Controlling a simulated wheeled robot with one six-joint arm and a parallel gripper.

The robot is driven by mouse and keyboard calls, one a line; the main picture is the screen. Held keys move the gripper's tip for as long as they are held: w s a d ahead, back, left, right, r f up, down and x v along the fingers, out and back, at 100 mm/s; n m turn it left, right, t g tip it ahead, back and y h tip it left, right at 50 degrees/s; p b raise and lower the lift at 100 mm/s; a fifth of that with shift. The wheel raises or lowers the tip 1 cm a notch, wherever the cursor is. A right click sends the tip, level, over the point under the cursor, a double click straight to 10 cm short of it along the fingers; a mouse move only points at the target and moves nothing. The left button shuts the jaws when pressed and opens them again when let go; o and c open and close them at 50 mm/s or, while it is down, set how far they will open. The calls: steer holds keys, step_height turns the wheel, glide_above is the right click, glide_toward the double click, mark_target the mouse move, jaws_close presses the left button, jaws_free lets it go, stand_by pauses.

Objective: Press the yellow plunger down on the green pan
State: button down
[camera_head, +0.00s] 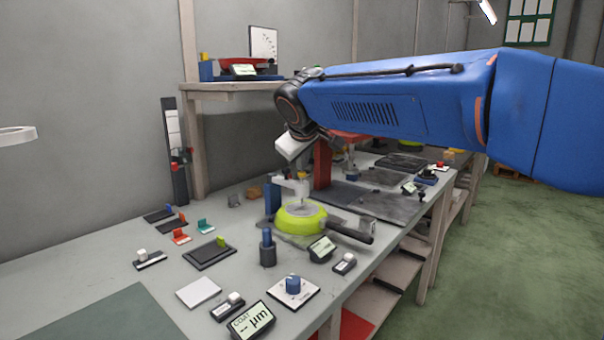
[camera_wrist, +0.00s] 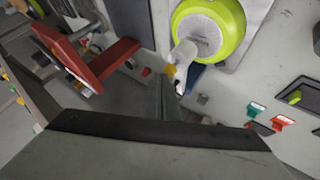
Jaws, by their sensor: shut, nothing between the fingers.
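The green pan (camera_head: 300,219) sits on the bench with its dark handle to the right. It also shows at the top of the wrist view (camera_wrist: 238,22). A white gauge arm (camera_head: 292,186) on a blue post (camera_head: 272,195) reaches over the pan. The yellow plunger (camera_wrist: 171,71) shows at the near end of the white arm in the wrist view; I cannot make it out in the head view. My gripper (camera_wrist: 165,95) is shut and empty, its tips close to the plunger. I cannot tell whether they touch.
A red stand (camera_wrist: 95,65) stands left of my gripper in the wrist view. Blue knobs, small displays and coloured switches are spread over the bench front. A wooden shelf (camera_head: 232,86) is on the wall behind. The bench's left part is mostly clear.

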steer(key=shift+s+f, duration=0.1)
steer(key=shift+f, duration=1.2)
stand_by(1.4)
steer(key=shift+r, duration=0.1)
steer(key=shift+r, duration=1.6)
steer(key=shift+r, duration=2.55)
